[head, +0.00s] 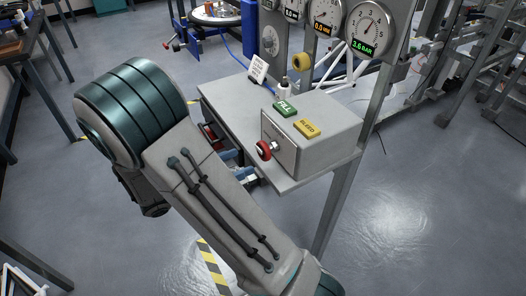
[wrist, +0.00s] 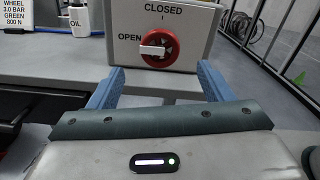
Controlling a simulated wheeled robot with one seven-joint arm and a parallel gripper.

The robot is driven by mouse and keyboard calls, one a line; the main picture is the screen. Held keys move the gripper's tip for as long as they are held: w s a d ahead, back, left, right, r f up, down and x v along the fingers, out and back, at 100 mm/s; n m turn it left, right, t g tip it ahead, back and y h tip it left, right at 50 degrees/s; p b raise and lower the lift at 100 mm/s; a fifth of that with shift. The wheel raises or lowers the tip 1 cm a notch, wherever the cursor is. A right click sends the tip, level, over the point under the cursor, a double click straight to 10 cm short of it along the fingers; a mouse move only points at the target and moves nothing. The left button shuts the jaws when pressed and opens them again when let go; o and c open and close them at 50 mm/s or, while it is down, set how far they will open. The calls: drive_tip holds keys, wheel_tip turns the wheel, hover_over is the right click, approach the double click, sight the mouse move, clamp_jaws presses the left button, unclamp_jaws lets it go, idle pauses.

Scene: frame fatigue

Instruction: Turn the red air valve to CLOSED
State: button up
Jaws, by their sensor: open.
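The red air valve (wrist: 160,47) is a round red knob with a white handle bar on the front of a grey box. In the wrist view the bar lies level, its left end towards the word OPEN; CLOSED is printed above the knob. In the head view the red valve (head: 264,150) shows on the left face of the grey box (head: 318,142). My gripper (wrist: 158,82) is open and empty, its two blue fingers apart below and either side of the valve, not touching it. In the head view my gripper is mostly hidden behind my arm.
A green FILL button (head: 286,109) and a yellow BLEED button (head: 307,128) sit on top of the box. An oil bottle (wrist: 79,18) and a printed card (wrist: 18,17) stand to the left. Gauges (head: 370,29) hang above the bench (head: 228,92).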

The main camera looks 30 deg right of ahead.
sight(261, 153)
drive_tip(key=d, duration=0.8)
drive_tip(key=shift+w+d, duration=0.15)
drive_tip(key=shift+d, duration=0.15)
